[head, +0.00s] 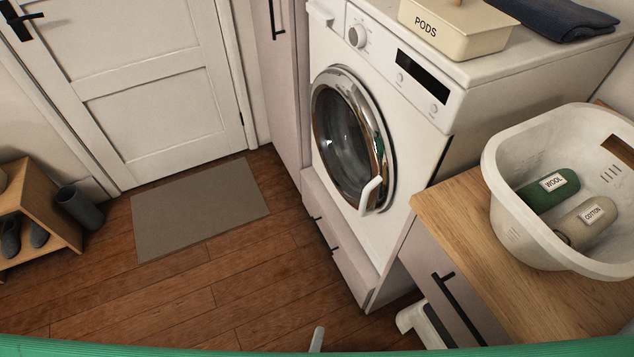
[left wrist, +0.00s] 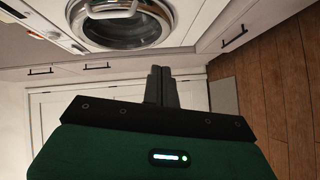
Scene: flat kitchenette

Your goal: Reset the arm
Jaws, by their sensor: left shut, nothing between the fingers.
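My left gripper (left wrist: 161,74) shows in the left wrist view, with its two dark fingers together and nothing between them. It is in free space in front of the washing machine (left wrist: 125,22), touching nothing that I can see. In the head view only a green edge of my own body shows along the bottom, and I cannot make out the left gripper's fingers there. My right gripper is not in either view.
The washing machine (head: 424,140) has its round door (head: 345,135) shut. A pods box (head: 450,32) and dark folded cloth (head: 560,18) lie on top. A white basket (head: 512,215) holding wool and cotton bundles stands on the wooden counter (head: 455,225).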

